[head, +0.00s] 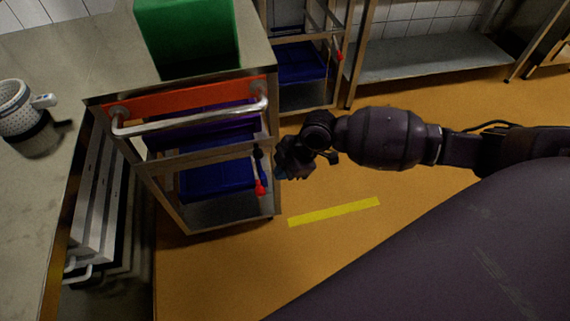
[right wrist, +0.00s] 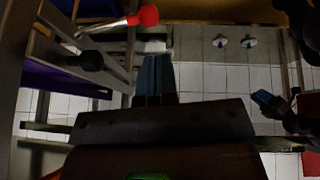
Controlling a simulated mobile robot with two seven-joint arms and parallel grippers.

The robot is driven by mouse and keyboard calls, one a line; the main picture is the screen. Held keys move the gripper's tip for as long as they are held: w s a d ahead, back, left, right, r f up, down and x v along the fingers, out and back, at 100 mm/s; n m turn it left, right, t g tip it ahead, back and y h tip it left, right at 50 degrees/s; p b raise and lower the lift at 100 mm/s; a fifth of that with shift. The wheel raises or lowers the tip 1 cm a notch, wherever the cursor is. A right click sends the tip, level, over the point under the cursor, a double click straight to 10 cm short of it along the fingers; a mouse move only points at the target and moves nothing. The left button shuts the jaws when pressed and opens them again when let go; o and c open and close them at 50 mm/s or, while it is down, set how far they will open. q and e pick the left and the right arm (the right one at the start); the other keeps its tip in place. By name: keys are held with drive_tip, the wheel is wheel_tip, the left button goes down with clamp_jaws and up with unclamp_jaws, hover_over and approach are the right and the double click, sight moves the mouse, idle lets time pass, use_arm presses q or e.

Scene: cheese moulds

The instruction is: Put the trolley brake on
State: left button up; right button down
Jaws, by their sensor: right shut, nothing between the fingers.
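The trolley (head: 190,82) is a steel frame with an orange front panel and a curved handle. Its brake lever (head: 261,187), with a red tip and a dark pivot above, hangs at the right front post, tip downward. My right gripper (head: 283,172) is shut and empty, just right of the lever; whether it touches it I cannot tell. In the right wrist view, the blue fingers (right wrist: 155,75) are together, with the red-tipped lever (right wrist: 146,15) beyond them to the upper left, apart in the picture. My left gripper does not show in the head view.
Blue crates (head: 215,180) sit in the trolley and a green crate (head: 187,35) stands on top. A worktop (head: 30,170) with a perforated white mould (head: 14,105) is at left. Another rack (head: 310,95) stands behind. The floor around the yellow strip (head: 335,212) is clear.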

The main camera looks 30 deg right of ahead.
sight(262, 191)
drive_tip(key=x, duration=0.2)
drive_tip(key=b+x, duration=0.1)
drive_tip(key=x, duration=0.2)
drive_tip(key=b+x, duration=0.1)
drive_tip(key=x, duration=0.2)
drive_tip(key=shift+w+d+f, duration=0.15)
drive_tip(key=shift+w+f, duration=0.05)
drive_tip(key=shift+w, duration=0.15)
drive_tip(key=shift+w+f, duration=0.2)
drive_tip(key=shift+a, duration=0.2)
drive_tip(key=shift+w, duration=0.1)
